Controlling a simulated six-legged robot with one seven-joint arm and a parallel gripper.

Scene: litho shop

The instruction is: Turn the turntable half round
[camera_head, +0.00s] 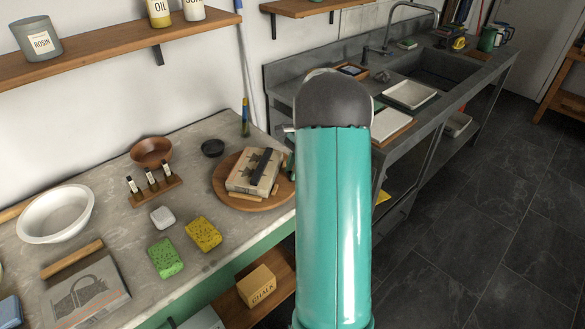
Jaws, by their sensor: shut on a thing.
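The turntable (222,184) is a round wooden disc on the stone-topped bench, left of my teal arm. A thick wrapped block or book (254,171) with a dark band lies on it, on top of a tan piece (246,195). The turntable's right edge runs close to my arm, which hides what lies behind it.
Near the turntable are a small black bowl (213,148), a rack of small bottles (154,188), a brown bowl (151,152), a yellow sponge (204,234) and a green sponge (165,258). A grey sink counter (440,60) stands behind at right. Dark floor (480,220) is clear at right.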

